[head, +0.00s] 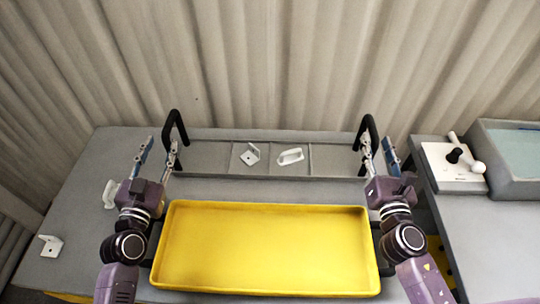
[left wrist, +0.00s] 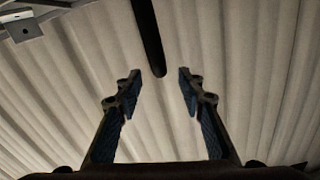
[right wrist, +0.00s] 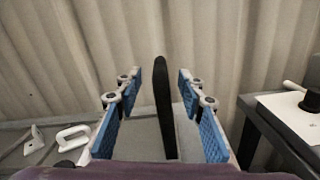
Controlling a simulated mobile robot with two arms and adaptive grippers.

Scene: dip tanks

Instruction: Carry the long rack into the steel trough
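The long rack (head: 323,158) is a grey, narrow, divided tray at the back of the grey table, with a black upright handle at each end. The left handle (head: 176,125) and the right handle (head: 367,130) stand up. My left gripper (head: 157,156) is open beside the left handle; in the left wrist view the black bar (left wrist: 148,35) shows between and beyond the fingertips. My right gripper (head: 379,156) is open, with the right handle (right wrist: 162,105) between its fingers, apart from both pads. A grey trough (head: 498,182) with bluish liquid, possibly the steel trough, stands at right.
A yellow tray (head: 265,284), empty, lies in front of the rack between my arms. White pieces (head: 290,156) lie in the rack, and a white bracket (head: 51,245) lies at left. A white box with a lever (head: 455,181) stands beside the trough. A corrugated wall is behind.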

